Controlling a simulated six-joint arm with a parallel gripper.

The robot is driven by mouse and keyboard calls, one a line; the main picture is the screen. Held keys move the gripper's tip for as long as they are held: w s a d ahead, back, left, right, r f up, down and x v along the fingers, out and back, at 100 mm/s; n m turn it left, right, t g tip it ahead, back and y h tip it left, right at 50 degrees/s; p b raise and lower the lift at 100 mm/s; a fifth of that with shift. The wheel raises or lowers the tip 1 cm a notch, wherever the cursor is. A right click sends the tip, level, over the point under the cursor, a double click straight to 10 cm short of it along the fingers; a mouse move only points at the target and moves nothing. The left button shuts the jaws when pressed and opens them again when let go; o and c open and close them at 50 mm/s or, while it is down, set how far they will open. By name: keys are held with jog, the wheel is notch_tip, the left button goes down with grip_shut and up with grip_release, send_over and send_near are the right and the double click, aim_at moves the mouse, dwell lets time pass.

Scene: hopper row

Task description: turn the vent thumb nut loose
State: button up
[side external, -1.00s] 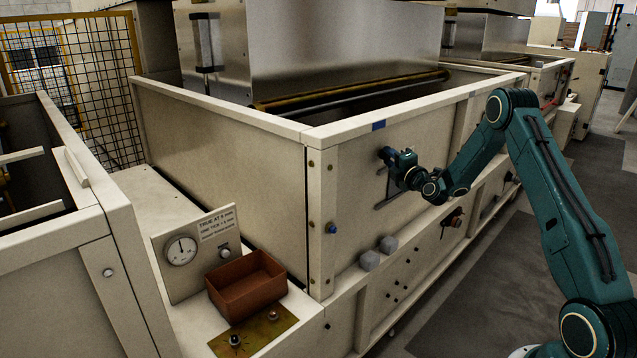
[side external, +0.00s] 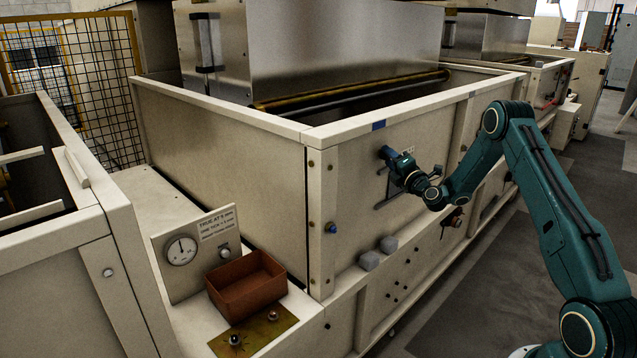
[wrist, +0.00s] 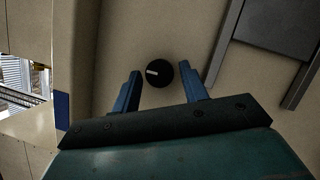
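A round black knob (wrist: 159,73) with a white pointer line, apparently the vent thumb nut, is on the cream panel in the wrist view. My gripper (wrist: 174,70) has its two blue fingers apart, one on each side of the knob in the picture. Gaps show on both sides, and I see no contact. In the side view my gripper (side external: 386,155) is close to the front panel (side external: 345,185) of the hopper, below its top rim. It hides the knob there.
A dark raised plate with rails (wrist: 276,30) is right of the knob. At lower left are a dial gauge (side external: 181,250), an empty-looking brown tray (side external: 240,306) and a brass plate (side external: 258,331) with two small fittings.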

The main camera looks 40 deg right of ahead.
jog(key=shift+o, duration=0.9)
jog(key=shift+r+m+g, duration=0.2)
jog(key=shift+m+g, duration=0.7)
jog(key=shift+m, duration=1.2)
jog(key=s+d+r+m+g+y, duration=0.1)
jog(key=s+r+m+g+y, duration=0.2)
jog(key=s+m, duration=0.4)
jog(key=s+r+m+y, duration=0.35)
jog(key=s+m, duration=0.25)
jog(key=m, duration=0.2)
jog(key=w+a+r+n+g+y, duration=0.1)
jog(key=a+r+g+y, duration=0.1)
jog(key=a, duration=0.8)
jog(key=shift+a+r+g, duration=0.35)
jog(key=shift+r+g, duration=0.05)
jog(key=shift+r, duration=0.05)
dwell(0.6)
dwell(0.5)
